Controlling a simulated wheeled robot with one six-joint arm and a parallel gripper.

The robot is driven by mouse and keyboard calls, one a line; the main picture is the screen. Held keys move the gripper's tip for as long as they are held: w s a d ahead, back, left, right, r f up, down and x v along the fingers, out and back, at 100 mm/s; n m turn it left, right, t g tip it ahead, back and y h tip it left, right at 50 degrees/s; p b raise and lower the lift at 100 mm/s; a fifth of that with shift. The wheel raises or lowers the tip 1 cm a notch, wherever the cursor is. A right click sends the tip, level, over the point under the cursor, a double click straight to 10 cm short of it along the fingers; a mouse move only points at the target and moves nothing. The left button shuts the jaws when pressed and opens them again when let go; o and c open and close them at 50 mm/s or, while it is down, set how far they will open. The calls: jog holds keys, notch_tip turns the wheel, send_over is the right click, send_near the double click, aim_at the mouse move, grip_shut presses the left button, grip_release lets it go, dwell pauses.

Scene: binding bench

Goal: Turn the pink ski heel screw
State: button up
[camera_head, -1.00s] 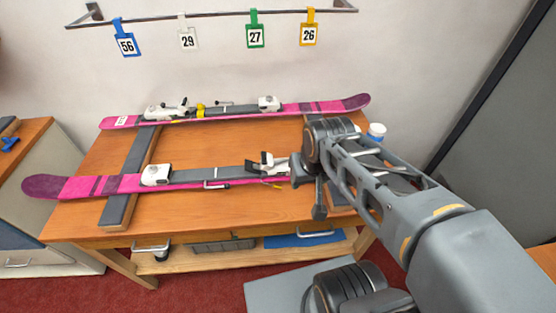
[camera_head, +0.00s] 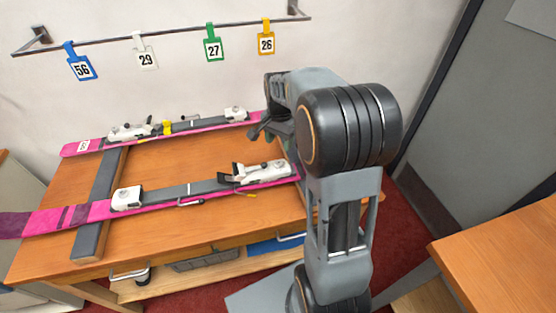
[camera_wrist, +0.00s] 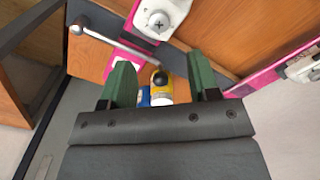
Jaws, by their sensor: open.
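Two pink skis lie across the bench, the front one (camera_head: 75,214) and the back one (camera_head: 73,149). The front ski bears a white binding piece (camera_head: 127,197) at left and another (camera_head: 262,172) at right. In the wrist view a white binding piece with a cross-slotted screw (camera_wrist: 158,21) sits on a pink ski at the top, ahead of my gripper. My gripper (camera_wrist: 160,60) has two green fingers spread apart with nothing clasped; the screw lies beyond their tips. In the head view my arm hides most of the gripper.
Yellow-topped (camera_wrist: 161,84) and blue (camera_wrist: 143,97) containers show between the fingers, beyond them. A metal bar (camera_wrist: 112,38) crosses at left. A wall rail (camera_head: 170,34) carries numbered tags. Bare bench top (camera_head: 165,172) lies between the skis. Another wooden surface (camera_head: 510,255) stands at right.

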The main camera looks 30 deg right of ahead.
aim_at(279, 162)
notch_tip(279, 162, down, 9)
jog(key=shift+r, duration=0.1)
dwell(0.3)
jog(key=shift+c, duration=0.2)
jog(key=c, duration=0.9)
jog(key=shift+a, duration=0.1)
